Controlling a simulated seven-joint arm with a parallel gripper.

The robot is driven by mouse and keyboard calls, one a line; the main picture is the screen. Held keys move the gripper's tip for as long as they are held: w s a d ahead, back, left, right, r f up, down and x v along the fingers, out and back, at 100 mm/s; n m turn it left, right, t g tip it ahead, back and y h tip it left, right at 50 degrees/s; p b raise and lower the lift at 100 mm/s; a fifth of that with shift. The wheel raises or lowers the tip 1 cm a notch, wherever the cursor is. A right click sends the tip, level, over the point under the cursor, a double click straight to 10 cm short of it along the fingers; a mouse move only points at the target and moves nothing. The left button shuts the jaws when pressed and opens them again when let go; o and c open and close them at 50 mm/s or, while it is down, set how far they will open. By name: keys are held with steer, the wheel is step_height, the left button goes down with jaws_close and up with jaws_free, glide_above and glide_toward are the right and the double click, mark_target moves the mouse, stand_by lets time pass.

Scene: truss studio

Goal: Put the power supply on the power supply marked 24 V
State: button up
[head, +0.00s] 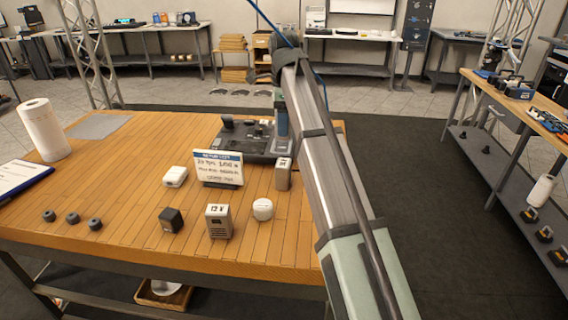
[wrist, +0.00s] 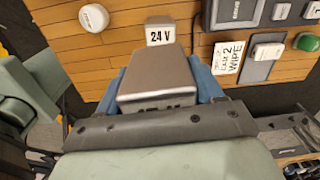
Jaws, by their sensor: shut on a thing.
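My gripper (wrist: 160,92) is shut on a grey power supply (wrist: 157,78) with dark vent slots, its blue fingers on both sides of it. Just past the held supply in the wrist view is a power supply marked 24 V (wrist: 160,20), partly hidden. I cannot tell whether the two touch. In the head view my gripper (head: 281,122) hangs above an upright grey box (head: 283,178) with a white label too small to read surely. The held supply is not clear there. Another grey supply marked 12 V (head: 218,224) stands at the front of the table.
A dark box (head: 171,220) and a white round thing (head: 262,209) stand near the 12 V supply. A placard (head: 219,168) and a dark tray with devices (head: 243,143) are left of my gripper. The table's front left holds several black knobs (head: 72,218).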

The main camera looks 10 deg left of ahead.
steer(key=shift+w+a+r, duration=0.2)
steer(key=shift+w+r, duration=0.05)
steer(key=shift+w, duration=0.2)
steer(key=shift+s+d+f+m, duration=0.1)
steer(key=shift+s+m, duration=0.1)
steer(key=shift+m, duration=0.1)
steer(key=shift+f, duration=0.25)
glide_above(283, 162)
steer(key=shift+s+f, duration=0.1)
steer(key=shift+f, duration=4.55)
steer(key=shift+f, duration=0.1)
steer(key=o, duration=1.3)
steer(key=shift+c, duration=0.2)
